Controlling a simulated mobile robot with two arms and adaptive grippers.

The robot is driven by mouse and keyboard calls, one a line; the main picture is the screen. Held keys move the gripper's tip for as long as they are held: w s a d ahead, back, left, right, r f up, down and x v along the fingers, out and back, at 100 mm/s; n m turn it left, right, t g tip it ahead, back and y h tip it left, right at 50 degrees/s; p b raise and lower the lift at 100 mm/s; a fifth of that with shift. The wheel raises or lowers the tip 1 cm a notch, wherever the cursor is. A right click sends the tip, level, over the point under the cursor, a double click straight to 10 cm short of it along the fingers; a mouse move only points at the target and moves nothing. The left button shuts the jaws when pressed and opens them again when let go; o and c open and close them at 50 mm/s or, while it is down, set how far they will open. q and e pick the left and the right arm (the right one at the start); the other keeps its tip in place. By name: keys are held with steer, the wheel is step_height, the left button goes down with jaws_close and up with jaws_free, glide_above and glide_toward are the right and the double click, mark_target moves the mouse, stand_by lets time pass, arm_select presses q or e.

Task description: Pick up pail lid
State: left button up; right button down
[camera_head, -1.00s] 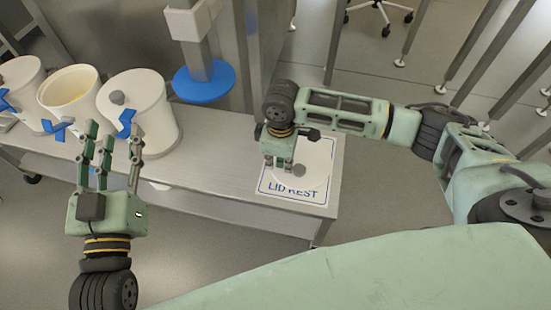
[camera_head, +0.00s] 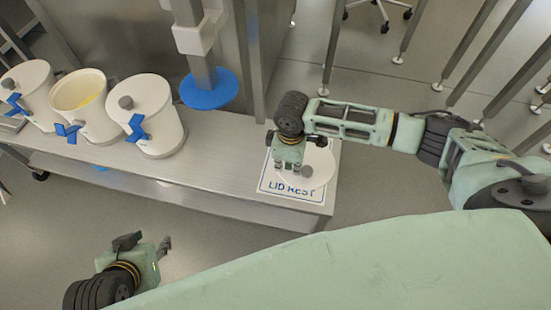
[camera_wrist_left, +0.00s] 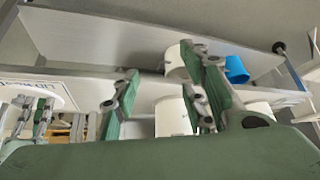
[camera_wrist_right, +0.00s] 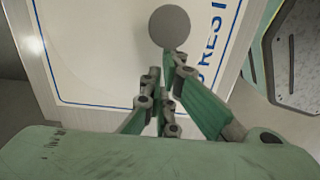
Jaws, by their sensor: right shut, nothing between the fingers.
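The pail lid (camera_head: 321,166) is a white disc with a round grey knob (camera_wrist_right: 169,27). It lies on the LID REST mat (camera_head: 270,186) at the right end of the steel table. My right gripper (camera_head: 289,170) is over the lid's left part and hides some of it. In the right wrist view its fingers (camera_wrist_right: 160,75) are close together and empty, with the knob just beyond the tips. My left gripper (camera_head: 146,243) is low at the left, off the table's front edge. Its fingers (camera_wrist_left: 160,80) are spread and empty.
White pails (camera_head: 90,118) with blue clips stand at the table's left; the middle one is uncovered with pale yellow inside. A blue disc (camera_head: 209,88) on a metal column hangs at the back. The table middle (camera_head: 225,150) is clear. Metal posts stand behind at the right.

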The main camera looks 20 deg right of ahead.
mark_target(307, 170)
steer(key=d+p, duration=0.1)
steer(key=s+p, duration=0.1)
steer(key=shift+s+d+r+p, duration=0.15)
steer(key=shift+d+r+p, duration=0.2)
steer(key=shift+d+r, duration=0.05)
arm_select(q)
steer(key=s+a+f+g+p, duration=0.1)
steer(key=s+f+g+p, duration=0.1)
steer(key=f, duration=1)
steer(key=s+g, duration=0.1)
steer(key=s, duration=0.1)
steer(key=shift+s+a+g+y+p, duration=0.2)
steer(key=shift+s+g+y+p, duration=0.1)
steer(key=shift+s+g+y, duration=0.1)
arm_select(e)
steer(key=s+d, duration=0.1)
steer(key=d, duration=0.1)
steer(key=shift+s+d+f, duration=0.4)
